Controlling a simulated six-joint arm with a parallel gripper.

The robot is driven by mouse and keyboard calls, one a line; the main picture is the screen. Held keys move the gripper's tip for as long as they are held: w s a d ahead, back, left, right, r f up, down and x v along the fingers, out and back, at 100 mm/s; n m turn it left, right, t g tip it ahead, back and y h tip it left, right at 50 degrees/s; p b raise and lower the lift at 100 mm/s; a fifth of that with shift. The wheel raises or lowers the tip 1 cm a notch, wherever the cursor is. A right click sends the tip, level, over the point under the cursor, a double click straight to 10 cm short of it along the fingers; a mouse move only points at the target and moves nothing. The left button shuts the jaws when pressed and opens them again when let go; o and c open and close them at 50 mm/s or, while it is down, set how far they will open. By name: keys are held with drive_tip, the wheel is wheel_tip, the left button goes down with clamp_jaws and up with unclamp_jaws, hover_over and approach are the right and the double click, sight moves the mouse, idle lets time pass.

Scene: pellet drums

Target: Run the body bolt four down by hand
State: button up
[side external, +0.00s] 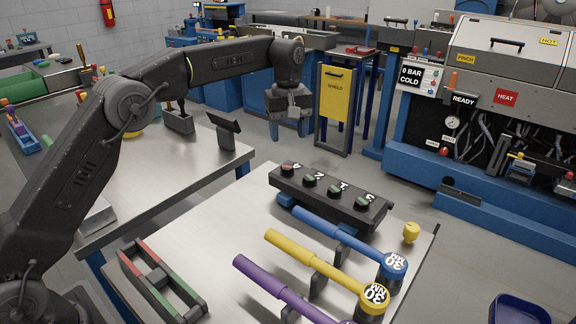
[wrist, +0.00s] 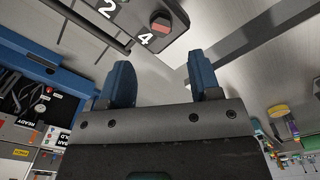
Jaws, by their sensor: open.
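The dark body block (side external: 330,197) lies on the steel bench with a row of numbered bolts. Body bolt four (side external: 288,168) is at its far left end and has a red top; in the wrist view the red hex head (wrist: 160,21) shows beside the number 4. The other bolts, such as bolt one (side external: 334,188), have green tops. My gripper (side external: 289,130) hangs fingers down above and beyond that end of the block, apart from the bolt. Its blue fingers (wrist: 162,78) are spread with nothing between them.
A red and green tray (side external: 160,281) is at front left. A yellow shield panel (side external: 336,92) stands behind.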

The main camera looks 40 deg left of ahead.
sight(287, 168)
wheel_tip(287, 168, down, 10)
drive_tip(key=shift+r, duration=0.1)
idle(0.4)
drive_tip(key=c, duration=0.9)
drive_tip(key=m, duration=0.5)
drive_tip(key=shift+s+a, duration=0.1)
drive_tip(key=shift+a, duration=0.05)
drive_tip(key=o, duration=0.9)
wheel_tip(287, 168, up, 14)
